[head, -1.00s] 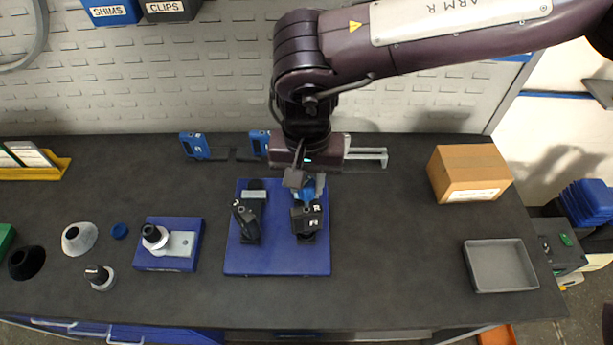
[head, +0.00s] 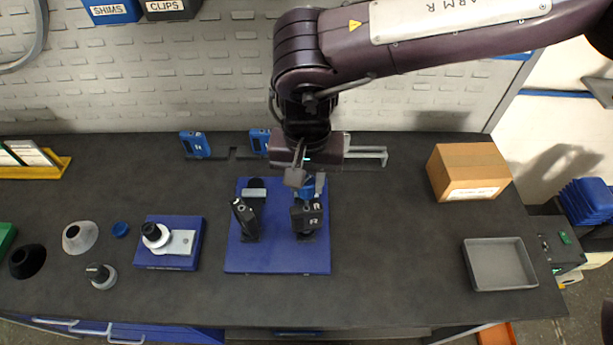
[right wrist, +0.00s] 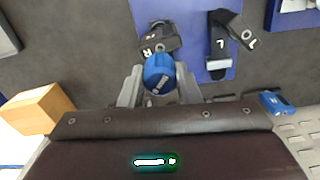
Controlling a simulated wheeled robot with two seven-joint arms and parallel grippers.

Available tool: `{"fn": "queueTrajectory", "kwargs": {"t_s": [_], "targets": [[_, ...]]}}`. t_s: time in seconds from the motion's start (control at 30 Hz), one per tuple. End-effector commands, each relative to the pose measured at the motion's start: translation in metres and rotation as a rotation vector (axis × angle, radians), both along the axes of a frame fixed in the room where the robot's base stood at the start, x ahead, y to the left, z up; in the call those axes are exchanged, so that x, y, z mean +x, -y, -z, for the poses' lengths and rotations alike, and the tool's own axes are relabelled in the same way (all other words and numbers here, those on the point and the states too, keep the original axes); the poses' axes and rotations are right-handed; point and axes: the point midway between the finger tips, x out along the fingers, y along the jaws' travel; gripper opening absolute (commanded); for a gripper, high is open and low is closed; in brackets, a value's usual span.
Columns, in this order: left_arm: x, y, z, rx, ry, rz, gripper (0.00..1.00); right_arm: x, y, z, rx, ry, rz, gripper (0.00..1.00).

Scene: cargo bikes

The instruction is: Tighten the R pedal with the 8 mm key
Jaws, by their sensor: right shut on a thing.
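The R pedal (head: 307,218) is a black block marked R, on the right of a blue base plate (head: 277,262). It also shows in the right wrist view (right wrist: 158,40). My right gripper (head: 305,183) is just behind the R pedal, shut on a blue-handled key (right wrist: 159,75). The handle also shows in the head view (head: 314,188). Its white marking is too small to read surely, and its tip is hidden, so I cannot tell how it meets the pedal. The L pedal (head: 244,220) stands tilted on the plate's left. My left gripper is out of view.
Two blue-handled keys (head: 195,144) (head: 260,140) stand in the rack at the back. A cardboard box (head: 468,172) and an empty grey tray (head: 500,265) are at right. A blue fixture (head: 170,262) and several round parts are at left.

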Motion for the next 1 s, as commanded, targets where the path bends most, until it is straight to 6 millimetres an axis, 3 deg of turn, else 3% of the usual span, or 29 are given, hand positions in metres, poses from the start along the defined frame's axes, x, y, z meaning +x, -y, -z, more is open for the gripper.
{"fn": "queueTrajectory", "kwargs": {"t_s": [1.0], "targets": [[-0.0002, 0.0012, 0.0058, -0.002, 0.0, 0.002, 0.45, 0.0001, -0.0001, 0.0094, 0.0, 0.0, 0.0, 0.0]]}}
